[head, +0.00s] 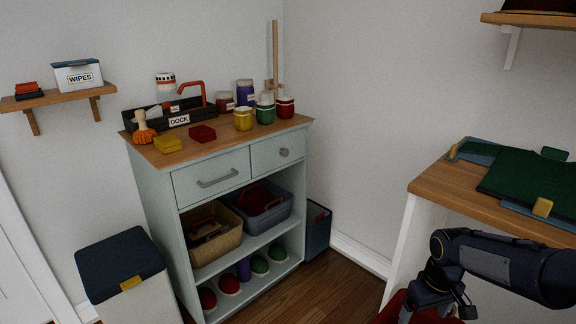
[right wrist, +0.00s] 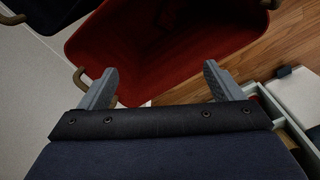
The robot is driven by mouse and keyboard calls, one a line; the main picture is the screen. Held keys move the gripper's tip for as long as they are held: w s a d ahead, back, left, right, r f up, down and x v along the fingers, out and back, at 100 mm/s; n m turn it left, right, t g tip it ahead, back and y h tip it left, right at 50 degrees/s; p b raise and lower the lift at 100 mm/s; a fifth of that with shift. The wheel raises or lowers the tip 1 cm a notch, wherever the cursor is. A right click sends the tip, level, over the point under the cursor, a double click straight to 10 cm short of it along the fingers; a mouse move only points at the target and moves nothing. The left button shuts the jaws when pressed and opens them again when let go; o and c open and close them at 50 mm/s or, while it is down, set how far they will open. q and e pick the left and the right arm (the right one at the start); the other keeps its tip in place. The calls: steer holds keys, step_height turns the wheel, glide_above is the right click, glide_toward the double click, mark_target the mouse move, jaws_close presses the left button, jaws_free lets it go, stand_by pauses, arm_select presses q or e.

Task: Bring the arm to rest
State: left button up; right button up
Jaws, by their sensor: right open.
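My right arm comes in at the lower right of the head view, bent downward, with its lower end close to the bottom edge. In the right wrist view my right gripper (right wrist: 160,85) is open, its two grey fingers wide apart with nothing between them. A red tub (right wrist: 140,50) with tan handles lies beyond the fingers in that view; whether they touch it I cannot tell. A red surface (head: 394,309) also shows beside my arm at the bottom of the head view. My left gripper is not in view.
A wooden-topped desk (head: 428,185) stands close behind my right arm, with a green mat (head: 530,180) on it. A pale cabinet (head: 160,205) with a dock caddy and jars stands left of centre. A lidded bin (head: 125,290) is at lower left. Wood floor (head: 345,280) is clear between.

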steer(key=s+a+r+m+t+y, duration=0.2)
steer(key=s+a+r+t, duration=0.15)
steer(key=s+a, duration=0.45)
steer(key=s+a+r+m+t+y, duration=0.15)
steer(key=s+a+r, duration=0.4)
steer(key=s, duration=0.55)
step_height(320, 180, up, 25)
steer(key=p, duration=2.5)
steer(key=shift+w+a+f, duration=0.15)
steer(key=shift+w+a, duration=0.05)
steer(key=shift+a, duration=0.15)
steer(key=shift+n, duration=0.25)
